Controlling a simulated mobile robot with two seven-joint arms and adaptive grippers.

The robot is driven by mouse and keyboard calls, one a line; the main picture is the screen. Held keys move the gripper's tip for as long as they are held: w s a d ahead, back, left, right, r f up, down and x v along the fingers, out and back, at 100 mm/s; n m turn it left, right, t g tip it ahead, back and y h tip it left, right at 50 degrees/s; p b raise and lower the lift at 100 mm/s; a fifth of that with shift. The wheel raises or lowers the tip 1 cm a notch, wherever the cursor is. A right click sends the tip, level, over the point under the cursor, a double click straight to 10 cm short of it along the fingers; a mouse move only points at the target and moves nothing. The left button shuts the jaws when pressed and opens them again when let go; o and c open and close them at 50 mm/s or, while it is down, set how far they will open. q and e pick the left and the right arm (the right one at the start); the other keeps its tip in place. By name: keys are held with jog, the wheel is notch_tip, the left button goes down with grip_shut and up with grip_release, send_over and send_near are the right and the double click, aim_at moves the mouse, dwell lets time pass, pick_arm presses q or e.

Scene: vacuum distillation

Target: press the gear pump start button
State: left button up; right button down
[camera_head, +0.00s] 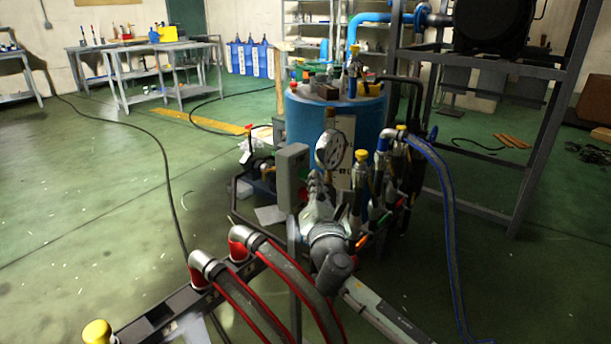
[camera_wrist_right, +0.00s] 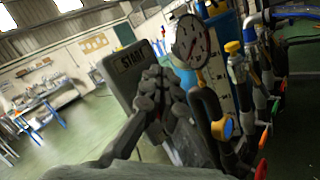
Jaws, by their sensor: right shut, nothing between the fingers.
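The start button itself is not visible; the fingers cover part of the box's face below the label. My right gripper (camera_head: 315,180) is shut and empty, right beside the box. In the wrist view its fingertips (camera_wrist_right: 158,74) overlap the box's face; I cannot tell whether they touch it. My left gripper is not in view.
A round pressure gauge (camera_head: 331,149) stands close to the right of my gripper, with valves and hoses beyond it. A blue tank (camera_head: 305,122) stands behind. Pipes with red-edged hoses (camera_head: 290,280) lie in front. Open green floor is on the left.

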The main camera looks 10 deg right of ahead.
jog(key=shift+d, duration=0.1)
jog(key=s+d, duration=0.1)
jog(key=s, duration=0.1)
jog(key=s+d+p, duration=0.1)
jog(key=s+d, duration=0.1)
jog(key=shift+s+d, duration=0.3)
jog(key=shift+s, duration=0.05)
dwell(0.6)
